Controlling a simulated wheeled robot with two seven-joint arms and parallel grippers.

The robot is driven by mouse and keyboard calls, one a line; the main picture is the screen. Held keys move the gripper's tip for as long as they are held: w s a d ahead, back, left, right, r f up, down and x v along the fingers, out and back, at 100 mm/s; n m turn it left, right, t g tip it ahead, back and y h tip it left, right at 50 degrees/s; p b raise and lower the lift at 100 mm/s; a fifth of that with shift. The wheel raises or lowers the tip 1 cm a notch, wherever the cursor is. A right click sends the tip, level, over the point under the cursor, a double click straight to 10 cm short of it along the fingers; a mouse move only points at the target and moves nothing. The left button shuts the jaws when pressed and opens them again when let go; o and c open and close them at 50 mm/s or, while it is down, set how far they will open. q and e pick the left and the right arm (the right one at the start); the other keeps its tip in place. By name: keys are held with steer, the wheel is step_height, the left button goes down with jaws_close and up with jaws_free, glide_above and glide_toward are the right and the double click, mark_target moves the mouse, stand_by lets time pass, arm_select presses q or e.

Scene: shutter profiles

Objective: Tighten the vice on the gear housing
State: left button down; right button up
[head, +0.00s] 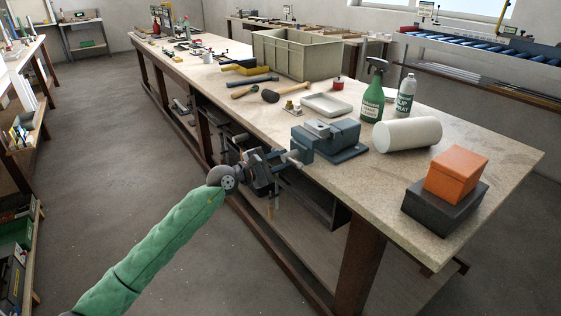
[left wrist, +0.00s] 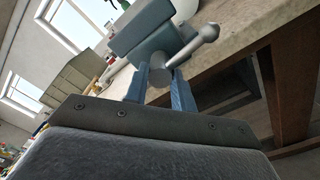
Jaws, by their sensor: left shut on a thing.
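The blue-grey vice (head: 342,137) stands on the near edge of the workbench. A light grey block (head: 318,128) shows at its jaws; I cannot tell clearly whether it is the gear housing. My left gripper (head: 283,160) reaches the vice's front from the left. In the left wrist view the vice body (left wrist: 140,30) is ahead, and the round handle hub with its ball-ended bar (left wrist: 195,46) lies between the two blue fingers of my left gripper (left wrist: 161,78). The gripper is shut on this handle. My right gripper is not in view.
On the workbench (head: 480,150), a white roll (head: 408,134) and an orange box (head: 455,174) on a dark box (head: 440,210) lie right of the vice. A green spray bottle (head: 373,98), a white tray (head: 326,105) and a large crate (head: 297,54) stand behind. Floor to the left is clear.

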arm_select(q)
steer(key=shift+f, duration=0.1)
steer(key=c, duration=1.2)
jaws_free()
steer(key=shift+o, duration=0.2)
steer(key=shift+a, duration=0.1)
steer(key=b+v, duration=0.1)
steer(key=v, duration=0.6)
steer(key=shift+s+a, duration=0.25)
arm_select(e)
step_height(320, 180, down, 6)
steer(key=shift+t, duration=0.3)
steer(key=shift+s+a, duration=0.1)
